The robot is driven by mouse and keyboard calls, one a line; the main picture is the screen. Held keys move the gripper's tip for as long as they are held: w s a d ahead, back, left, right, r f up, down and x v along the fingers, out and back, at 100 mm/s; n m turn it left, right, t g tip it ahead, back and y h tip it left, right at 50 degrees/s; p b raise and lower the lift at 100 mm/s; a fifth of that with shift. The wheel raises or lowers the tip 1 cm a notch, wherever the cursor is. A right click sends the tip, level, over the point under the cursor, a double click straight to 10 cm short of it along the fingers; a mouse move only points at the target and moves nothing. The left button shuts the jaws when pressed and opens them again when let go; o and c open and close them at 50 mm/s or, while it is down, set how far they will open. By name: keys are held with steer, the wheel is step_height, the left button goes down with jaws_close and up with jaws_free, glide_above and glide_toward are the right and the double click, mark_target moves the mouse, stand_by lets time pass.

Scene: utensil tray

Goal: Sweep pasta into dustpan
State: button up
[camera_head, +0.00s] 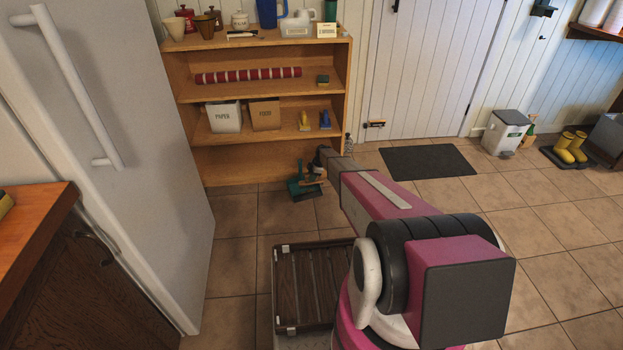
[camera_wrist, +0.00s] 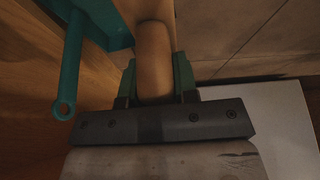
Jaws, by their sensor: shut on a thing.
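The teal dustpan (camera_head: 296,187) is on the floor just in front of the wooden shelf unit. In the wrist view, the dustpan (camera_wrist: 70,75) shows at the upper left, its handle ending in a holed ring. A hand brush (camera_head: 312,179) with a tan wooden body is beside it. My gripper (camera_wrist: 156,75) is shut on the brush's wooden handle (camera_wrist: 153,45), with one green finger on each side. In the head view, the gripper is small and partly hidden at the end of my arm. The bristles are hard to make out. I see no pasta in either view.
The shelf unit (camera_head: 262,165) stands close behind the brush and dustpan. A fridge (camera_head: 150,130) is on the left. A dark mat (camera_head: 428,161) and a white bin (camera_head: 505,132) are to the right. The tiled floor between is mostly clear.

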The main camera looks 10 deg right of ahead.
steer(key=s+d, duration=0.1)
steer(key=s, duration=0.9)
steer(key=shift+d, duration=0.15)
stand_by(0.4)
